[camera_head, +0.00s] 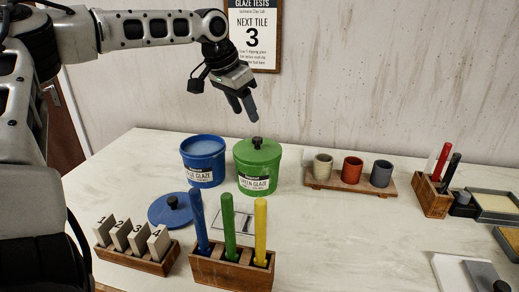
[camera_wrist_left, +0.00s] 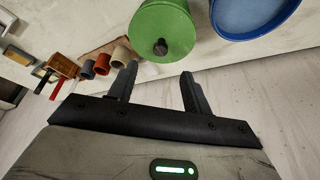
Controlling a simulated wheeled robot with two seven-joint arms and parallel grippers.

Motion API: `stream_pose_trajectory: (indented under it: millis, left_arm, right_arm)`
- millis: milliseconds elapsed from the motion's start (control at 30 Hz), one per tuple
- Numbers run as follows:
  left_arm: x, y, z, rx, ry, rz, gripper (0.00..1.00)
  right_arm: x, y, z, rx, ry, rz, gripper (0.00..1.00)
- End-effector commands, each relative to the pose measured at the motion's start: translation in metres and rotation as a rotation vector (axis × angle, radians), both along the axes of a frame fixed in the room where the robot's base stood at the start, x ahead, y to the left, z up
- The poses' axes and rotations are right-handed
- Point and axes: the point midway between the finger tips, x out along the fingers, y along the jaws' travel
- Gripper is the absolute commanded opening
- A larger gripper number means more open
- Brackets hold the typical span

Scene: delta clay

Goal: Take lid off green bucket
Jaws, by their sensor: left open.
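The green bucket (camera_head: 256,178) stands on the table with its green lid (camera_head: 258,151) on top. The lid has a dark knob (camera_head: 257,142). My left gripper (camera_head: 242,108) is above the bucket and apart from the knob, pointing down. In the left wrist view the gripper (camera_wrist_left: 157,85) is open and empty, with the lid (camera_wrist_left: 175,22) and knob (camera_wrist_left: 160,46) beyond the fingertips. My right gripper is not in view.
The open blue bucket (camera_head: 203,174) stands close at the left. Its blue lid (camera_head: 170,209) lies on the table in front. A holder (camera_head: 230,275) with blue, green and yellow sticks stands nearer. Three cups on a wooden board (camera_head: 350,184) are at the right.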

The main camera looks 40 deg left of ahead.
Motion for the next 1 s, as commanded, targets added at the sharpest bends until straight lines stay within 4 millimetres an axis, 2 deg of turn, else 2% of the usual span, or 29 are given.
stream_pose_trajectory:
  millis: [33, 100, 367, 700, 967, 1000]
  left_arm:
    - [0.004, -0.001, -0.012, 0.001, 0.005, 0.000, 0.49]
    - [0.008, -0.001, -0.022, 0.001, 0.004, 0.000, 0.49]
    - [0.016, -0.003, -0.040, 0.001, 0.000, 0.000, 0.49]
    - [0.032, -0.004, -0.082, 0.001, 0.001, 0.001, 0.49]
    - [0.034, -0.005, -0.086, 0.000, -0.003, 0.002, 0.49]
    - [0.034, -0.005, -0.086, 0.000, -0.003, 0.002, 0.47]
  right_arm:
    - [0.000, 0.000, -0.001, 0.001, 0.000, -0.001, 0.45]
    - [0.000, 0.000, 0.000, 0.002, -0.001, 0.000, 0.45]
    - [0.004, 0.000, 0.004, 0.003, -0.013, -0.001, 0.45]
    - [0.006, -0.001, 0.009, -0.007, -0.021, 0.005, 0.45]
    - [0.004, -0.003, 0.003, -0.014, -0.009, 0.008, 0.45]
    - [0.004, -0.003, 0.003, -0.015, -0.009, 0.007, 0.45]
